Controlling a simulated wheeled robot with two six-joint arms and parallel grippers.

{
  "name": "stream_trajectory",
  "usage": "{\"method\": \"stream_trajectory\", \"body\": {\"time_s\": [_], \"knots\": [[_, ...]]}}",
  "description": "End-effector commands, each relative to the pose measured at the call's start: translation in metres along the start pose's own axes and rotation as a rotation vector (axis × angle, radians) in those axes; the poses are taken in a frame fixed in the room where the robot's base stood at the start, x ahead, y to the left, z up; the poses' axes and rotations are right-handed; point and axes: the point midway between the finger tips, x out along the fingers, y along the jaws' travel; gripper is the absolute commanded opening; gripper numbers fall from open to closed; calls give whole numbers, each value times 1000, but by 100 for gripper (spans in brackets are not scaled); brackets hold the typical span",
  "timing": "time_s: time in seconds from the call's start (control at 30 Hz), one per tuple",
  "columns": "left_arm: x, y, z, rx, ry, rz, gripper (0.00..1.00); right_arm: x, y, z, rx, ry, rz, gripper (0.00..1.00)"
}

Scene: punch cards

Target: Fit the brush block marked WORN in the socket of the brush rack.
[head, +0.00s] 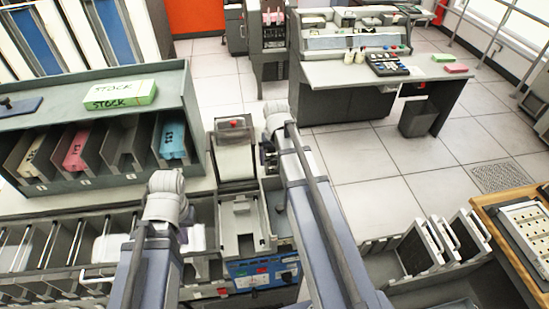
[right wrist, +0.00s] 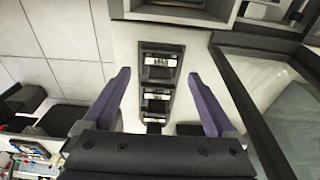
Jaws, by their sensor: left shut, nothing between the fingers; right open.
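In the right wrist view my right gripper (right wrist: 158,75) is open and empty, its two purple fingers wide apart. Beyond and between them is a row of dark recesses with pale pieces (right wrist: 159,61) in a light panel. I cannot tell whether this is the brush rack, and no WORN mark can be read. In the head view my right arm reaches to the machine in the middle. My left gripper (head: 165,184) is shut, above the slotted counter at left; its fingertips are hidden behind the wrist.
A grey shelf unit (head: 188,90) at left holds coloured card stacks and a green STOCK box (head: 121,93). A desk (head: 330,74) with a keypad stands at the back. A wooden-edged table (head: 484,203) is at right.

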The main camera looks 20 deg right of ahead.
Motion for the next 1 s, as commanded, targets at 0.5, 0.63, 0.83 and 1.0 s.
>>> {"method": "stream_trajectory", "body": {"time_s": [0.5,0.63,0.83,1.0], "knots": [[-66,-6,4,-9,-1,2,0,-67,0,0,0,0,0,91],[-71,-6,4,-9,-1,2,0,-72,0,0,0,0,0,91],[-69,-6,4,-9,-1,2,0,-70,0,0,0,0,0,91],[-69,-6,4,-8,-1,2,0,-70,0,0,0,0,0,91]]}}
